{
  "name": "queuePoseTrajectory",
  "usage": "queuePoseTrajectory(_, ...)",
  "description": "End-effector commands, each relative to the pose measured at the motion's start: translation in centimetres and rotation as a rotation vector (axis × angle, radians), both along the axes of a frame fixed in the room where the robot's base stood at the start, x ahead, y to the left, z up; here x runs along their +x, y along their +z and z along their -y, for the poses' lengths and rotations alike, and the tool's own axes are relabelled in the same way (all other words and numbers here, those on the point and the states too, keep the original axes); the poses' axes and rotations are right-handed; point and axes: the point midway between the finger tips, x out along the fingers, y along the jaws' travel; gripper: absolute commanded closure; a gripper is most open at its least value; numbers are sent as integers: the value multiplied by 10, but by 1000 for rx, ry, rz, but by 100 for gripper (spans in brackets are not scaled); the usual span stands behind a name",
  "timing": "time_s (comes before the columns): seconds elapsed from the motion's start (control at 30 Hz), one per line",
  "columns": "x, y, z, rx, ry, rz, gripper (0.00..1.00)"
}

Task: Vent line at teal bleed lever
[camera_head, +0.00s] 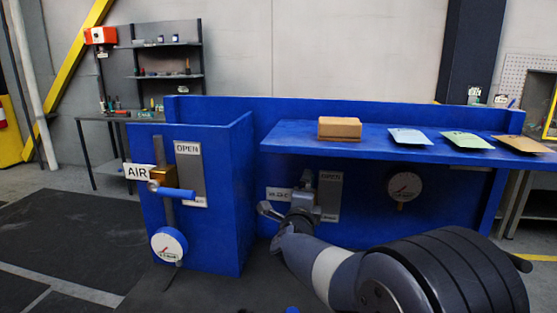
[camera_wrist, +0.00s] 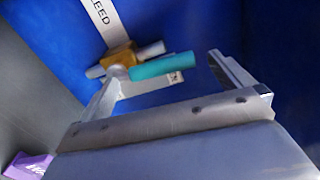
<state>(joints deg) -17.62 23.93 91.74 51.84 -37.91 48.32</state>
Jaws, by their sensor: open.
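In the wrist view the teal bleed lever (camera_wrist: 165,65) sticks out to the right from a brass valve body (camera_wrist: 121,57) on a pale pipe. A white label ending in "EED" (camera_wrist: 99,18) is beside the valve on the blue panel. My gripper (camera_wrist: 163,70) is open, with one finger near the valve body and the other past the lever's free end. The lever appears between the fingertips; I cannot tell whether they touch it. In the head view my gripper (camera_head: 290,212) is in front of the panel under the shelf and hides the teal lever.
A blue-handled AIR valve (camera_head: 178,193) and a gauge (camera_head: 168,245) are on the left cabinet. Another gauge (camera_head: 404,187) is right of my gripper. The blue shelf (camera_head: 370,140) above holds a brown box (camera_head: 339,128) and several cards. A purple item (camera_wrist: 28,166) shows low left.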

Motion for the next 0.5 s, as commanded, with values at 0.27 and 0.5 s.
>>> queuePoseTrajectory(0.27, 23, 0, 5, 3, -1, 1, 0)
queuePoseTrajectory(0.5, 22, 0, 6, 19, 0, 4, 0)
